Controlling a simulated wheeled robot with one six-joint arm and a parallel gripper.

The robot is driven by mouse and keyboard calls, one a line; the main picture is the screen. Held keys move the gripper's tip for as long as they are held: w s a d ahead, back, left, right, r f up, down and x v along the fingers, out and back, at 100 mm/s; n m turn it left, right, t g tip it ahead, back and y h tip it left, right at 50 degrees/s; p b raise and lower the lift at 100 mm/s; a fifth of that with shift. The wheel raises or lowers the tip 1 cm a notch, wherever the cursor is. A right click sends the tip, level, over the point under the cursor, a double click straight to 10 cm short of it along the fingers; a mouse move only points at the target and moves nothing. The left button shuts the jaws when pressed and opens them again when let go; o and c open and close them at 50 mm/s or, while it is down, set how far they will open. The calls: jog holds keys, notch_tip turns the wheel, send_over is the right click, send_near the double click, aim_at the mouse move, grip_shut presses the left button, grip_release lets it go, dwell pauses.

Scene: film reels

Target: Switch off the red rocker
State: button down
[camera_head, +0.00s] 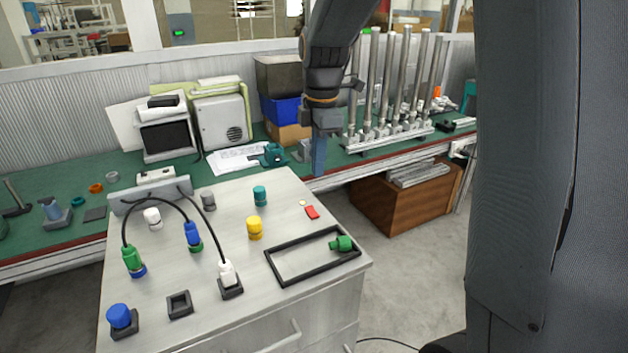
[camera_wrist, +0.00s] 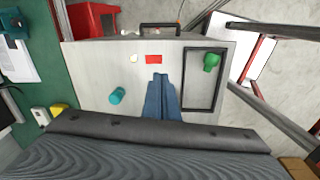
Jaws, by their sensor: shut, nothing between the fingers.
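The red rocker (camera_head: 312,212) is a small flat red piece on the pale cabinet top, near its right edge. A small pale yellow disc (camera_head: 303,203) sits beside it. My gripper (camera_head: 318,171) is shut and empty, its blue fingers pointing down above and beyond the rocker in the head view. In the wrist view, the rocker (camera_wrist: 153,59) shows just past the tips of the closed fingers (camera_wrist: 160,77), with the yellow disc (camera_wrist: 133,58) to its left. The tips look apart from the rocker. I cannot tell which way the rocker is tilted.
A black frame (camera_head: 279,277) with a green knob (camera_head: 341,243) lies near the rocker. A teal cylinder (camera_head: 260,196) and yellow cylinder (camera_head: 255,228) stand to the left. Cabled plugs (camera_head: 131,260) are farther left. A green workbench (camera_head: 80,184) runs behind.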

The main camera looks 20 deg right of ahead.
jog(key=s+f+m, duration=0.5)
jog(key=s+m, duration=0.4)
jog(key=s+f+m, duration=0.5)
jog(key=s+m, duration=0.4)
jog(key=shift+s+a+m, duration=0.15)
jog(key=shift+s+m, duration=0.05)
jog(key=shift+m, duration=0.1)
jog(key=shift+a, duration=0.1)
